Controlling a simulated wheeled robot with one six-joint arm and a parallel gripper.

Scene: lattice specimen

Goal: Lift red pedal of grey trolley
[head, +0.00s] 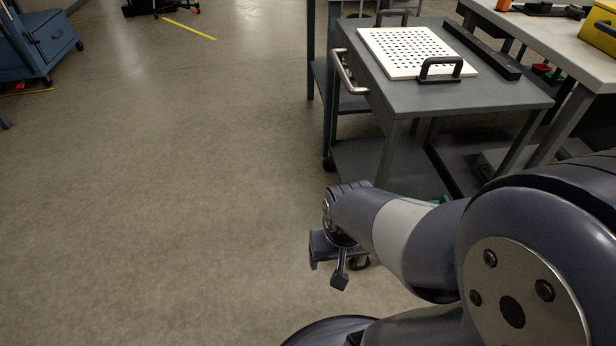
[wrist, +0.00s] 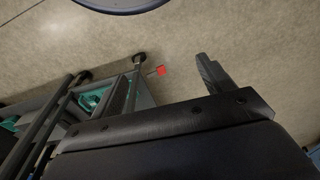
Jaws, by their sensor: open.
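The grey trolley (head: 500,92) stands at the right in the head view, with a metal push handle at its left end. Its lower part shows at the left of the wrist view (wrist: 146,98). The small red pedal (wrist: 160,70) sticks out beside a dark castor in the wrist view. In the head view my arm hides the pedal. My gripper (head: 327,272) is open and empty, low over the floor near the trolley's front corner. In the wrist view the pedal appears between the two dark fingers (wrist: 166,84), beyond their tips and not touching them.
A white perforated plate (head: 420,50) with black handles lies on the trolley top. A workbench (head: 560,35) stands at the right. A blue cabinet (head: 45,45) is at far left. The floor (head: 160,190) left of my gripper is clear.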

